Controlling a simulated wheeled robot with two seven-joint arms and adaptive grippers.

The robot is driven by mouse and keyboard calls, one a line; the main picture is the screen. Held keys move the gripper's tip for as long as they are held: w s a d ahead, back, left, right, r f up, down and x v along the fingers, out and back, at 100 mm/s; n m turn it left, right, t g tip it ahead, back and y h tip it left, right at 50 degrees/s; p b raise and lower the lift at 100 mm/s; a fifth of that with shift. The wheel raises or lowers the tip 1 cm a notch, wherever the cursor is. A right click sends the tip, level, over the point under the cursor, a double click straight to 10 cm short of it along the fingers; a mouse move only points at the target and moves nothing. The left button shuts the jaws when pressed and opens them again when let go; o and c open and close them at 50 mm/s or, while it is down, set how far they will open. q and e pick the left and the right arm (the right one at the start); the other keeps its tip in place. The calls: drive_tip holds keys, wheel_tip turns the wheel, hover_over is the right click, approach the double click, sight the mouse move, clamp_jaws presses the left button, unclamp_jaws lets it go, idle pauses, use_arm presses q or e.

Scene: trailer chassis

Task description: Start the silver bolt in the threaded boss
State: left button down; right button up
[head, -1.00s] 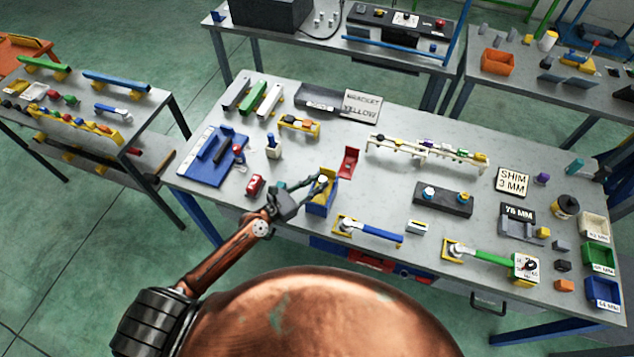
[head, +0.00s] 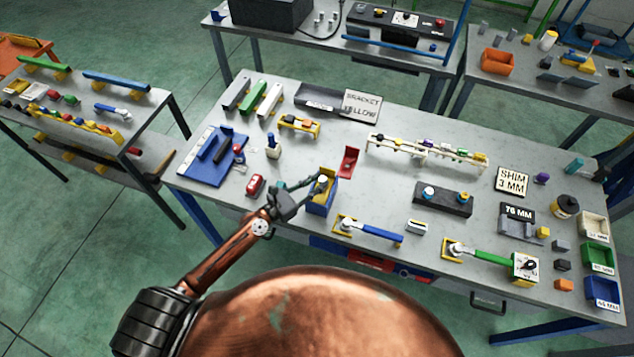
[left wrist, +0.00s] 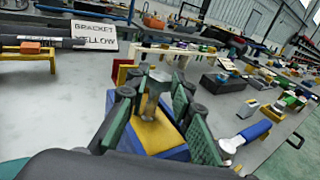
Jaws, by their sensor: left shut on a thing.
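The silver bolt (left wrist: 155,92) stands upright between the fingers of my left gripper (left wrist: 158,108) in the left wrist view. The gripper is shut on it. Below the bolt is a blue block with a yellow top (left wrist: 158,132); the bolt's lower end is at or just above that top, and I cannot tell whether it touches. No separate thread opening shows, as the bolt and fingers cover the middle of the top. In the head view the left gripper (head: 316,182) reaches from the left over the blue block (head: 320,207), near the table's front edge. My right gripper is not in view.
A red bracket (head: 348,162) stands just behind the block. A red part (head: 256,184) lies to the left. A blue-handled tool (head: 375,231) lies to the right. A cream rack (head: 425,152) stands farther back. Bare table lies between them.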

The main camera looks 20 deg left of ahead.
use_arm(q)
drive_tip(key=shift+f+b, duration=2.05)
drive_tip(key=shift+f, duration=0.1)
drive_tip(key=c, duration=1.6)
unclamp_jaws()
drive_tip(key=shift+c, duration=0.4)
drive_tip(key=shift+r+p, duration=3.5)
drive_tip(key=shift+p, duration=0.15)
